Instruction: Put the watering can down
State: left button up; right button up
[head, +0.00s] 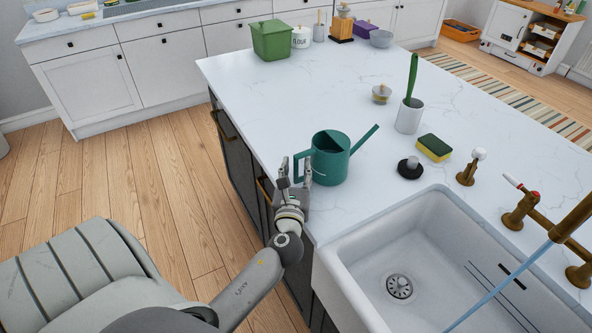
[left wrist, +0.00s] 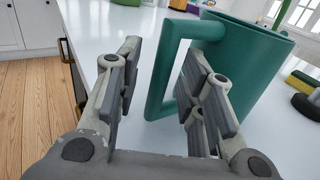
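The green watering can (head: 331,157) stands upright on the white marble worktop (head: 262,100), left of the sink, with its spout pointing right. My left gripper (head: 293,179) is at the can's handle side. In the left wrist view my left gripper (left wrist: 158,92) has its two fingers spread apart. The can's handle (left wrist: 160,75) shows between and beyond the fingers, and the right finger overlaps the handle opening and body. I see no finger closed on the handle. My right gripper is not in view.
A white sink (head: 340,255) with a brass tap (head: 545,225) lies in front of the can. A sponge (head: 434,147), a black stopper (head: 410,168) and a white cup with a green brush (head: 409,116) stand to its right.

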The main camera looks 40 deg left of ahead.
pick_arm(q)
jog(key=b+v, duration=0.2)
jog(key=v, duration=0.9)
jog(key=shift+s, duration=0.25)
jog(key=shift+d+f, duration=0.1)
jog(key=shift+d, duration=0.05)
